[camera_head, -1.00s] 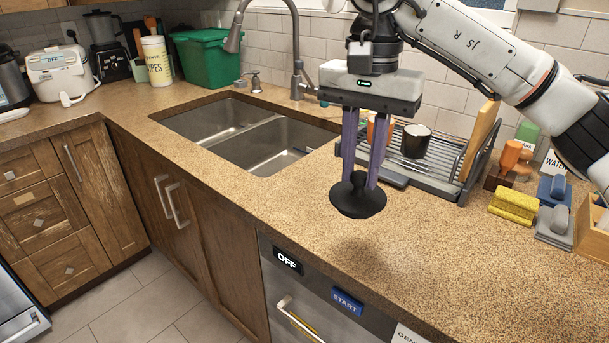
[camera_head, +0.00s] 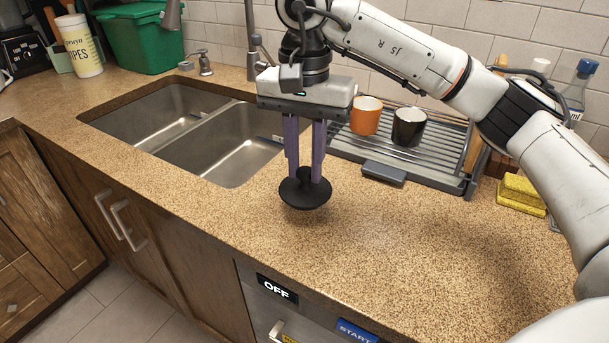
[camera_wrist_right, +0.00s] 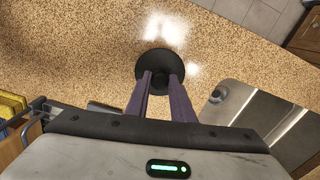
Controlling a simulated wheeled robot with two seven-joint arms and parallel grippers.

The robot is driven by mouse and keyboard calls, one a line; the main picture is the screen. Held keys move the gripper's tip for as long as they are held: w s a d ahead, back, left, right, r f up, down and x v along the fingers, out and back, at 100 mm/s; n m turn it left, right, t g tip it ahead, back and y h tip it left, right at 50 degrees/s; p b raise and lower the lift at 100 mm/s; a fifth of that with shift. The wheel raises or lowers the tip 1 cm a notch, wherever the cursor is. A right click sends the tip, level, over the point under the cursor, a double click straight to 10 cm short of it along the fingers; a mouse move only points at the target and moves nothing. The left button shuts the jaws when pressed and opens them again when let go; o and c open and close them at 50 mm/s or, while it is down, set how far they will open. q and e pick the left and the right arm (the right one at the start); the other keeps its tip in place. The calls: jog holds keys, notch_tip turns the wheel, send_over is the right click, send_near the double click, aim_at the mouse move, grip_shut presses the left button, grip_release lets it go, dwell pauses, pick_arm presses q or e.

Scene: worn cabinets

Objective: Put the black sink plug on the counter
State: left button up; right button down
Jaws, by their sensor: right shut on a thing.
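The black sink plug (camera_head: 305,195) is a dark round disc with a knob on top. My right gripper (camera_head: 305,172) points straight down with its purple fingers shut on the knob. The plug is level, just above or touching the speckled tan counter (camera_head: 400,235), right of the sink; I cannot tell if it touches. The right wrist view shows the plug (camera_wrist_right: 157,62) between the fingertips (camera_wrist_right: 159,82) over the counter. My left gripper is not in view.
The double steel sink (camera_head: 225,150) lies left of the plug. A dish rack (camera_head: 440,165) with an orange cup (camera_head: 366,116) and a black cup (camera_head: 408,127) stands behind right. A yellow sponge (camera_head: 522,195) is farther right. The front counter is clear.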

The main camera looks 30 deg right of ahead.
aim_at(305, 170)
jog(key=shift+f, duration=1.55)
jog(key=c, duration=1.5)
grip_release()
jog(key=shift+c, duration=0.2)
notch_tip(305, 170, up, 12)
jog(key=p, duration=0.1)
jog(key=shift+r+p, duration=0.2)
jog(key=shift+p, duration=0.2)
jog(key=shift+f, duration=0.1)
